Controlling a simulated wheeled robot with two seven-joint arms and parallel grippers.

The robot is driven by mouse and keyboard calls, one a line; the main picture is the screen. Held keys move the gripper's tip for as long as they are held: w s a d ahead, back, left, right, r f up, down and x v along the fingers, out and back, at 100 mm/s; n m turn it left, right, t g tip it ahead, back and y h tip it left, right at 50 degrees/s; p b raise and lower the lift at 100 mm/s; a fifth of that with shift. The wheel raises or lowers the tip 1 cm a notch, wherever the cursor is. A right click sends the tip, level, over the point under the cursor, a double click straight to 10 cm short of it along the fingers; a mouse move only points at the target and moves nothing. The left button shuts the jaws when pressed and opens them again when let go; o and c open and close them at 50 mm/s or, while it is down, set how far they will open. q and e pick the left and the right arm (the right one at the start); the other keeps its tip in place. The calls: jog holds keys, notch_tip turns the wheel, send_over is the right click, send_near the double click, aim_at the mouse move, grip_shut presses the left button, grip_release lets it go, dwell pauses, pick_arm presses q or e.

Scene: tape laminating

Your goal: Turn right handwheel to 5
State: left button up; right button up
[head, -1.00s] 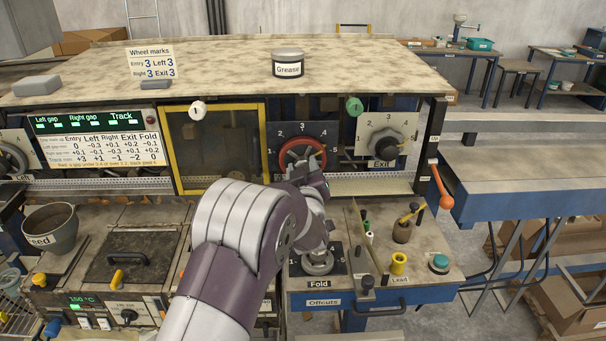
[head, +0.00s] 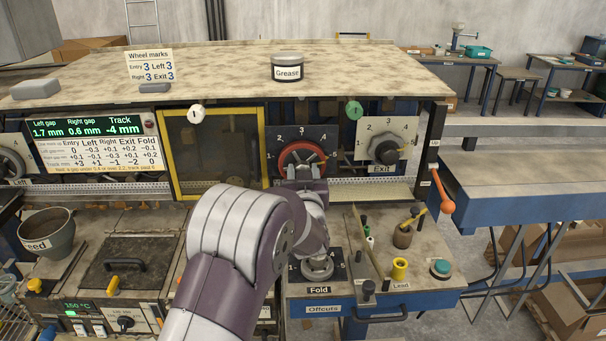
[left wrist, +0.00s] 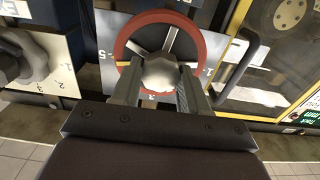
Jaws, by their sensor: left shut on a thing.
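The red-rimmed handwheel (head: 301,144) sits on a dark numbered dial plate (head: 328,132) in the middle of the machine front. Its name label is not visible; my arm covers the area below it. My left gripper (head: 301,178) reaches it from the front. In the left wrist view the red rim (left wrist: 160,16) and spokes show beyond the fingers. The left gripper (left wrist: 162,88) is shut on the wheel's grey hub (left wrist: 161,72), one finger on each side. I cannot tell which number the wheel points at. My right gripper is not in view.
The green display (head: 90,128) reads left gap 1.7 mm, right gap 0.6 mm, track -4 mm. The Exit dial (head: 372,130) is to the right, the yellow-framed window (head: 213,150) to the left. A Fold knob (head: 317,268) and yellow spool (head: 399,270) are below.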

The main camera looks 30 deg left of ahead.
pick_arm(q)
jog(key=shift+f, duration=0.1)
jog(key=o, duration=1.1)
jog(key=shift+c, duration=0.2)
jog(key=shift+d, duration=0.1)
jog(key=b+v, duration=0.3)
jog(key=v, duration=0.9)
jog(key=shift+s, duration=0.4)
